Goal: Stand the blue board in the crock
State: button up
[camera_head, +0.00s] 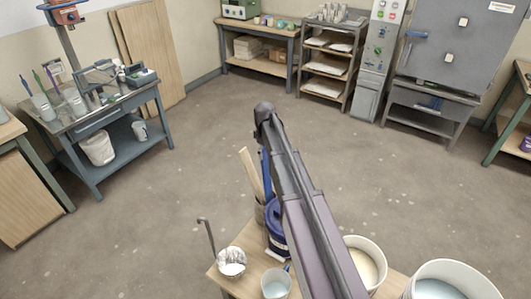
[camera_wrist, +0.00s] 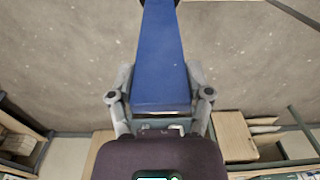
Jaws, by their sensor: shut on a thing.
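The blue board (camera_wrist: 162,60) is between the two fingers of my gripper (camera_wrist: 162,95) in the wrist view, with its length running away to the top edge. A dark thing is at its far end there, too cut off to name. In the head view a narrow blue strip of the board (camera_head: 267,172) shows left of my arm, pointing down towards the crock (camera_head: 259,213). The crock stands on the near table with a pale wooden board (camera_head: 252,174) leaning in it. My arm hides the gripper and part of the board. I cannot tell whether the board's lower end is inside the crock.
The floor beyond is clear.

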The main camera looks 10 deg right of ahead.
jog(key=shift+f+b, duration=0.5)
jog(key=shift+f, duration=0.1)
jog(key=o, duration=1.3)
jog(key=shift+o, duration=0.2)
jog(key=shift+r, duration=0.2)
jog(key=shift+r+p, duration=0.25)
jog(key=shift+p, duration=0.2)
jog(key=shift+r+p, duration=4.5)
